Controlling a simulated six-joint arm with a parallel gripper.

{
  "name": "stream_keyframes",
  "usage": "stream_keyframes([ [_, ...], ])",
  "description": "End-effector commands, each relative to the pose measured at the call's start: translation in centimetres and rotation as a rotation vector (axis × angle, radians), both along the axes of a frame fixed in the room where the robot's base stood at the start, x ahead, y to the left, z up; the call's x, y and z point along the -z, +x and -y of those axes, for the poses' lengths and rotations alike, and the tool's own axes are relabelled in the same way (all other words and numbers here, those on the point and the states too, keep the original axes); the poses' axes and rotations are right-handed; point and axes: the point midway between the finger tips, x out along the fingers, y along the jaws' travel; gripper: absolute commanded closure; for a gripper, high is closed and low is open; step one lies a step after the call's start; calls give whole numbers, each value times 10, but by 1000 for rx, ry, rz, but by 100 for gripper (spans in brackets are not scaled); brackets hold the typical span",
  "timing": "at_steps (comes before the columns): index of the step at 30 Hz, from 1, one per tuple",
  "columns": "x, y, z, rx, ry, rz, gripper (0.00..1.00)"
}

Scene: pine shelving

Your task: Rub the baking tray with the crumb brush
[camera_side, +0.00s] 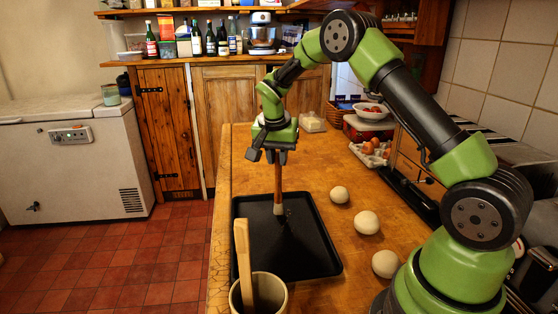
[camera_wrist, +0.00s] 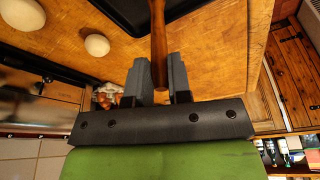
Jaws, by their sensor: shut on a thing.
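The black baking tray (camera_side: 305,258) lies flat on the wooden counter, and its edge shows at the top of the wrist view (camera_wrist: 118,12). My gripper (camera_side: 275,152) is above the tray, pointing down. It is shut on the wooden handle of the crumb brush (camera_side: 278,185). The brush hangs nearly upright, with its pale tip low over the middle of the tray; I cannot tell for sure whether it touches. In the wrist view the handle (camera_wrist: 158,45) runs up from between my fingers (camera_wrist: 159,85), and the brush tip is out of the picture.
A cream crock (camera_side: 273,298) with a wooden utensil (camera_side: 243,265) stands at the tray's near edge. Several dough balls (camera_side: 366,222) lie to the right of the tray. An egg carton (camera_side: 371,153), a bowl (camera_side: 371,111) and a butter dish (camera_side: 312,122) stand farther back. The counter behind the tray is clear.

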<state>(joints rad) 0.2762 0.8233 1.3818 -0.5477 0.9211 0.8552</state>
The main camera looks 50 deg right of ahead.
Motion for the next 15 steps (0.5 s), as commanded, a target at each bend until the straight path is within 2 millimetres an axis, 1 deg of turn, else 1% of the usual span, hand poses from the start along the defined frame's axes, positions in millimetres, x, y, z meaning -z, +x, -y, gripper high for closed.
stream_keyframes([
  [9,1,19,22,1,0,0,100],
  [12,0,10,28,2,0,-2,100],
  [15,0,5,21,-2,-1,-3,100],
])
